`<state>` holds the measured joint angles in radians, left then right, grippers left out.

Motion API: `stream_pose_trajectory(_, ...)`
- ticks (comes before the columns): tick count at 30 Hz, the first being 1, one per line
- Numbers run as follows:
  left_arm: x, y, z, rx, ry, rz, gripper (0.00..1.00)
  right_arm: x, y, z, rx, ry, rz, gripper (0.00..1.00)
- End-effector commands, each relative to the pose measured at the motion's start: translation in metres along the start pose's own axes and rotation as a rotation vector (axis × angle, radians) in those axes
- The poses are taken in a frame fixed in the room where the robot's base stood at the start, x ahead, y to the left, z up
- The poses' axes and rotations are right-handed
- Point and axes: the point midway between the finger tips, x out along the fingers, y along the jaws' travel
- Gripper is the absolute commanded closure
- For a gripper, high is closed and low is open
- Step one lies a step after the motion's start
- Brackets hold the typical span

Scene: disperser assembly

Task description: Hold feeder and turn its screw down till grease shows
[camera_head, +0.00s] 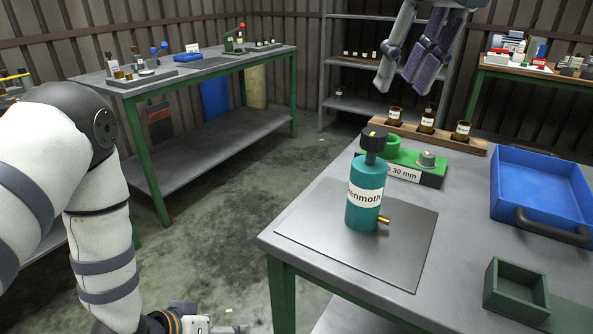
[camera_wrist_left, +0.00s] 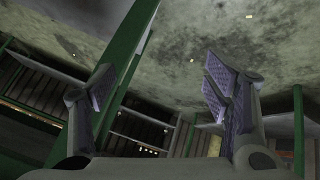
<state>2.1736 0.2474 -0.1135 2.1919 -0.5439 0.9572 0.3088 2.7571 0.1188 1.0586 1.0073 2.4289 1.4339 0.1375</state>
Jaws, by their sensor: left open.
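The feeder (camera_head: 363,212) is a teal cylinder with a white label. It stands upright on a grey metal plate (camera_head: 318,230) on the near table. Its dark screw (camera_head: 375,142) rises from the top. A small brass outlet (camera_head: 384,220) sticks out low on its right side, and I cannot make out grease there. My right gripper (camera_head: 406,82) hangs above and behind the feeder, apart from it, open and empty. My left gripper (camera_wrist_left: 160,80) is open and empty in the left wrist view. In the head view its fingers are out of frame below the table's left side.
A green block (camera_head: 430,176) labelled 30 mm stands behind the feeder, with a wooden rack (camera_head: 473,147) of brown bottles beyond. A blue tray (camera_head: 545,182) and a small green box (camera_head: 516,290) are on the right. A green table leg (camera_wrist_left: 125,75) passes close to my left fingers.

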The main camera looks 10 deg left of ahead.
Motion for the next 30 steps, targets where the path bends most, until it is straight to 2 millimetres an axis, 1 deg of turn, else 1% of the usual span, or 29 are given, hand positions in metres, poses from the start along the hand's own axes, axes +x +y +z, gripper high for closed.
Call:
stream_pose_trajectory(1, -0.003, 0.004, -0.041, 0.007, 0.094, 0.043, 0.29, 0.0, 0.0, 0.0, 0.0, 0.0, 0.0, 0.67)
stream_pose_trajectory(2, -0.006, 0.007, -0.064, 0.013, 0.148, 0.074, 0.29, 0.0, 0.0, 0.0, 0.0, 0.0, 0.0, 0.67)
stream_pose_trajectory(3, -0.012, 0.012, -0.094, 0.022, 0.218, 0.114, 0.29, 0.0, 0.0, 0.0, 0.0, 0.0, 0.0, 0.67)
stream_pose_trajectory(5, -0.026, 0.019, -0.138, 0.04, 0.32, 0.179, 0.29, 0.0, 0.0, 0.0, 0.0, 0.0, 0.0, 0.67)
stream_pose_trajectory(6, -0.038, 0.024, -0.167, 0.054, 0.387, 0.223, 0.29, 0.0, 0.0, 0.0, 0.0, 0.0, 0.0, 0.67)
stream_pose_trajectory(7, -0.048, 0.03, -0.187, 0.072, 0.433, 0.261, 0.29, 0.0, 0.0, 0.0, 0.0, 0.0, 0.0, 0.67)
stream_pose_trajectory(8, -0.059, 0.039, -0.205, 0.1, 0.478, 0.306, 0.29, 0.0, 0.0, 0.0, 0.0, 0.0, 0.0, 0.67)
stream_pose_trajectory(9, -0.073, 0.061, -0.222, 0.17, 0.523, 0.381, 0.29, 0.0, 0.0, 0.0, 0.0, 0.0, 0.0, 0.67)
stream_pose_trajectory(11, -0.09, 0.1, -0.233, 0.302, 0.564, 0.494, 0.29, 0.0, 0.0, 0.0, 0.0, 0.0, 0.0, 0.67)
stream_pose_trajectory(12, -0.101, 0.124, -0.235, 0.389, 0.588, 0.562, 0.29, 0.0, 0.0, 0.0, 0.0, 0.0, 0.0, 0.67)
stream_pose_trajectory(15, -0.127, 0.171, -0.235, 0.581, 0.64, 0.703, 0.29, 0.0, 0.0, 0.0, 0.0, 0.0, 0.0, 0.67)
stream_pose_trajectory(16, -0.134, 0.182, -0.234, 0.625, 0.653, 0.737, 0.29, 0.0, 0.0, 0.0, 0.0, 0.0, 0.0, 0.67)
stream_pose_trajectory(18, -0.146, 0.201, -0.23, 0.709, 0.676, 0.799, 0.29, 0.0, 0.0, 0.0, 0.0, 0.001, 0.0, 0.67)
stream_pose_trajectory(21, -0.156, 0.215, -0.227, 0.776, 0.696, 0.848, 0.29, 0.0, 0.0, 0.0, 0.0, 0.0, 0.0, 0.67)
stream_pose_trajectory(22, -0.156, 0.218, -0.226, 0.785, 0.698, 0.855, 0.29, 0.0, 0.0, 0.0, 0.0, 0.0, 0.0, 0.67)
stream_pose_trajectory(26, -0.147, 0.237, -0.229, 0.795, 0.697, 0.861, 0.29, 0.001, 0.0, 0.0, 0.0, 0.001, 0.0, 0.67)
stream_pose_trajectory(30, -0.13, 0.267, -0.236, 0.795, 0.697, 0.861, 0.29, 0.0, 0.0, 0.0, 0.0, 0.001, 0.0, 0.67)
